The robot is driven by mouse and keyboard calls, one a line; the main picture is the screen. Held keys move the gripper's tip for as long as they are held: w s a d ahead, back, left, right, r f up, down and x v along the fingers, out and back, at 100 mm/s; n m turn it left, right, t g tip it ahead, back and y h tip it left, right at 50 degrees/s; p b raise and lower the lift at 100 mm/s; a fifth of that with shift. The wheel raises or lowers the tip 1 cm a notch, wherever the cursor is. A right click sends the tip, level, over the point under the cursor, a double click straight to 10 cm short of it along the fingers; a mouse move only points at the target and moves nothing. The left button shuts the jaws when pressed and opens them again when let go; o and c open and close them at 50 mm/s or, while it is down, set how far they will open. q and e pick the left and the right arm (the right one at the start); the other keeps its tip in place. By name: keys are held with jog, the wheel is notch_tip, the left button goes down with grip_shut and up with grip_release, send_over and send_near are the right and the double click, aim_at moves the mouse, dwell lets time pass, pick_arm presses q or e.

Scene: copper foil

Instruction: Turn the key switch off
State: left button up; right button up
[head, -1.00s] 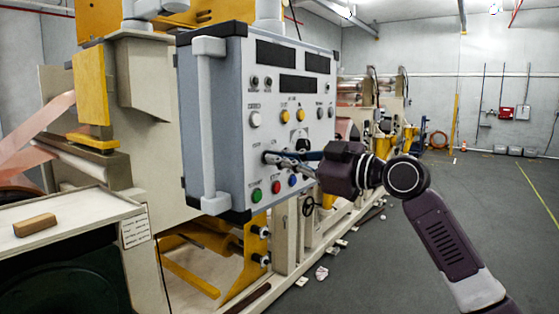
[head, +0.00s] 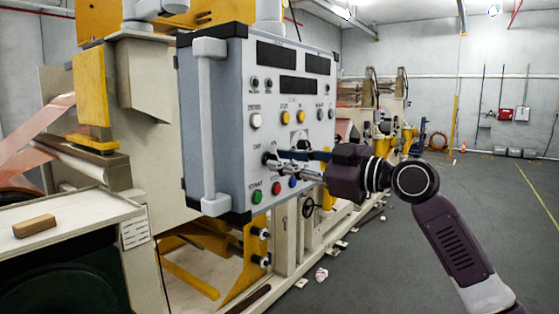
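The grey control box (head: 228,130) hangs in the middle left of the head view, with displays, knobs and coloured buttons on its front. The key switch (head: 268,158) appears as a small dark part beside the "OFF" label, above the green button; the fingers partly cover this area, so its turn position cannot be read. My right gripper (head: 281,161) reaches in from the right, its fingertips close in front of the key switch. Whether the fingers are shut, or touch the key, is not clear. My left gripper is not in view.
The green start button (head: 257,197), red button (head: 276,188) and blue button (head: 293,181) lie just below the fingers. A white handle (head: 208,125) runs down the box's left edge. A wooden block (head: 34,225) lies on the left ledge. The floor (head: 400,270) at right is open.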

jog(key=v, duration=1)
jog(key=shift+s+d, duration=0.2)
jog(key=shift+d, duration=0.05)
